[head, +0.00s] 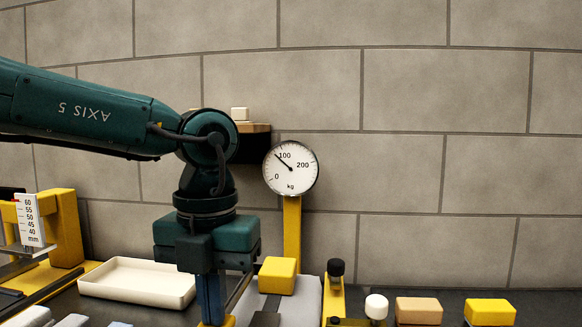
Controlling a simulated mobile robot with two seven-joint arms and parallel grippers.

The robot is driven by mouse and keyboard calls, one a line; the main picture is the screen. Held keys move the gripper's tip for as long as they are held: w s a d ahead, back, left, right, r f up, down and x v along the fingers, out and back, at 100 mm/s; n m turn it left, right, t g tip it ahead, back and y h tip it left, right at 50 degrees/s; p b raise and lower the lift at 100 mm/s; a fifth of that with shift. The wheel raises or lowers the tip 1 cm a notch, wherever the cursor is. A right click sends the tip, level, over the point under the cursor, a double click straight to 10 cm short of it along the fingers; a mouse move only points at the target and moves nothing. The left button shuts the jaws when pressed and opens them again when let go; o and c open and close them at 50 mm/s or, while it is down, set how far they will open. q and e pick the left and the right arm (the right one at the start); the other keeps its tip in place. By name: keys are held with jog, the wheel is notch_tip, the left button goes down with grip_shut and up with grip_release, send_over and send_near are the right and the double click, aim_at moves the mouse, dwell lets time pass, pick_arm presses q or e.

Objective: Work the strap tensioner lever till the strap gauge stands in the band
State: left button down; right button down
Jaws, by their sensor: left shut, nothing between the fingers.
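A round white dial gauge (291,167) marked in kg stands on a yellow post (292,232) against the wall. Its black needle points up and left, just short of the 100 mark. No coloured band can be made out on the dial. My left gripper (211,312) points straight down left of the post, its fingers shut with nothing between them. The fingertips are at the bottom edge of the picture, close to a yellow part there; I cannot tell whether they touch it. I cannot tell for sure which part is the tensioner lever. My right gripper is out of view.
A yellow block (278,275) sits on a grey unit right of my gripper. Black (335,268) and white (376,306) knobs, a tan block (418,310) and another yellow block (489,312) are further right. An empty white tray (138,292) and a mm scale (30,220) are left.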

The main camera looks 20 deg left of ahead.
pick_arm(q)
jog(key=shift+w+r+p, duration=0.25)
jog(key=shift+r+p, duration=0.5)
jog(key=shift+r, duration=0.5)
jog(key=r+p, duration=0.3)
jog(key=shift+w+a+r, duration=0.15)
jog(key=shift+w, duration=0.25)
jog(key=shift+r+p, duration=0.5)
jog(key=shift+r, duration=0.05)
jog(key=shift+s+f+b, duration=0.25)
jog(key=shift+f+b, duration=0.35)
jog(key=shift+s+f+b, duration=0.2)
jog(key=shift+f+b, duration=0.35)
jog(key=shift+s+d+f+b, duration=0.2)
jog(key=shift+s+f+b, duration=0.15)
jog(key=shift+f+b, duration=0.15)
